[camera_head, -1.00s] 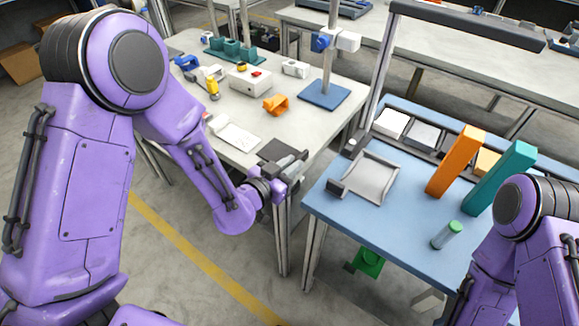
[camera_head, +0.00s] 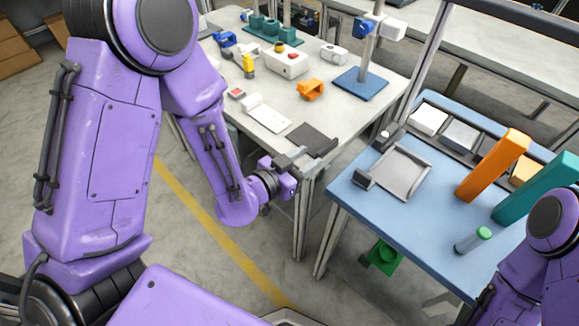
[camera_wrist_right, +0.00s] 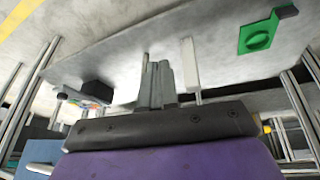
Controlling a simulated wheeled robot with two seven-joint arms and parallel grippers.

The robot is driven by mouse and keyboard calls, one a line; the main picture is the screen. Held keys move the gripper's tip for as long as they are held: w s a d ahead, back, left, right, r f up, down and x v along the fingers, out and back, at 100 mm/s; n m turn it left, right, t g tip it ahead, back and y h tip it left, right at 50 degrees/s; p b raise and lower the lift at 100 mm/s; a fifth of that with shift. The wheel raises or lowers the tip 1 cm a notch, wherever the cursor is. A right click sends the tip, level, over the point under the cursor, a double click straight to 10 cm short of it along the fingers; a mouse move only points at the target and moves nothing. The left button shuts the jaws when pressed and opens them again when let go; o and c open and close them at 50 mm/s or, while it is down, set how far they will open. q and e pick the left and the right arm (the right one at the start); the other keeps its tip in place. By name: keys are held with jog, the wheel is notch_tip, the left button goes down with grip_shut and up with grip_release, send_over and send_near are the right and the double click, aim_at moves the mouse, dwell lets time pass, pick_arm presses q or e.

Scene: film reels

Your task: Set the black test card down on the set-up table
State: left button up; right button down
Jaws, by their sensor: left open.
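The black test card (camera_head: 308,138) lies flat on the near right corner of the pale grey table (camera_head: 262,121). My left gripper (camera_head: 301,158) is open at that corner, just on the near side of the card, and seems clear of it. Its fingers hide little of the card. My right gripper's fingers (camera_wrist_right: 158,86) stand close together in the right wrist view, with nothing seen between them. In the head view, only part of my right arm shows at the lower right.
The grey table also bears a white tray-like piece (camera_head: 266,113), an orange bracket (camera_head: 310,89) and a blue-based stand (camera_head: 360,84). A blue table (camera_head: 400,232) to the right holds a grey tray (camera_head: 400,172), orange and teal blocks and a green-capped tube (camera_head: 472,240).

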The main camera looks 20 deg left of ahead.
pick_arm(q)
jog(key=p+v, duration=0.7)
jog(key=shift+p, duration=0.4)
jog(key=s+a+f+n+g+y, duration=0.4)
jog(key=s+a+f+n+g, duration=0.1)
jog(key=s+f, duration=0.4)
jog(key=s+a+f+n+g+y, duration=0.5)
jog(key=s+a+f+n+g, duration=0.1)
jog(key=s+a+f, duration=0.2)
notch_tip(320, 180, down, 2)
jog(key=shift+s+f, duration=0.15)
jog(key=shift+s, duration=0.6)
jog(key=shift+d, duration=0.1)
